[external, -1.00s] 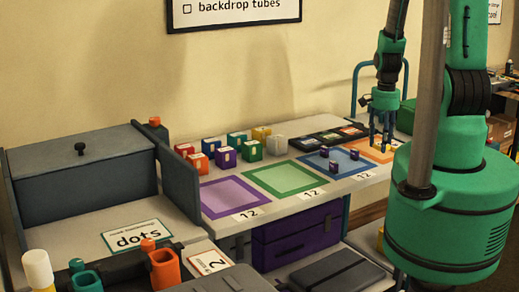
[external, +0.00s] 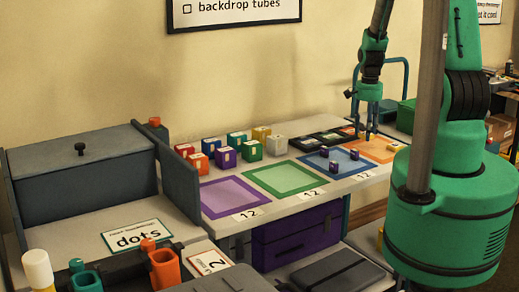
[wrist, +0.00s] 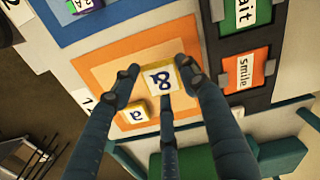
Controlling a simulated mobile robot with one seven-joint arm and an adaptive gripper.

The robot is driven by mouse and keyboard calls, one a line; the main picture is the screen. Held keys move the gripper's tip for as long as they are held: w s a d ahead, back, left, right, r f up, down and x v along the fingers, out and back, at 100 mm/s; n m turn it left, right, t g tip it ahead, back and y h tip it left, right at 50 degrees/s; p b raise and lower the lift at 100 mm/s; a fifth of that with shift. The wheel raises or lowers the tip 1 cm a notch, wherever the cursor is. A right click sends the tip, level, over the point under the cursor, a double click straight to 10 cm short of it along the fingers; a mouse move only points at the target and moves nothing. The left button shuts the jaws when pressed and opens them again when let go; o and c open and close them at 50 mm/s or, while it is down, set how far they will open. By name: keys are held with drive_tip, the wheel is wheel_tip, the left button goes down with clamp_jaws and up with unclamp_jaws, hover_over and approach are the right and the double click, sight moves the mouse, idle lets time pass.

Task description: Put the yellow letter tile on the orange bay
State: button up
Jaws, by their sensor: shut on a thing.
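A yellow-sided tile with a dark character on its white face (wrist: 162,78) is between the fingertips of my gripper (wrist: 160,77) in the wrist view. My gripper is shut on it, over the orange bay (wrist: 92,58). A second yellow-sided tile, marked like an "a" (wrist: 133,114), lies on the bay beside one finger. In the external view my gripper (external: 370,136) points down at the far part of the orange bay (external: 380,157). The held tile is too small to make out there, and I cannot tell whether it touches the bay.
Green (external: 283,193) and purple (external: 235,211) bays look empty. Several coloured blocks (external: 226,156) stand at the back left. A dark rack of word cards (wrist: 238,67) borders the orange bay.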

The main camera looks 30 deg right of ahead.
drive_tip(key=shift+f+b, duration=0.35)
drive_tip(key=shift+f, duration=1.4)
drive_tip(key=shift+f, duration=0.15)
drive_tip(key=o, duration=1)
drive_tip(key=shift+c, duration=0.2)
wheel_tip(320, 180, up, 12)
drive_tip(key=shift+r+p, duration=0.15)
drive_tip(key=shift+p, duration=0.7)
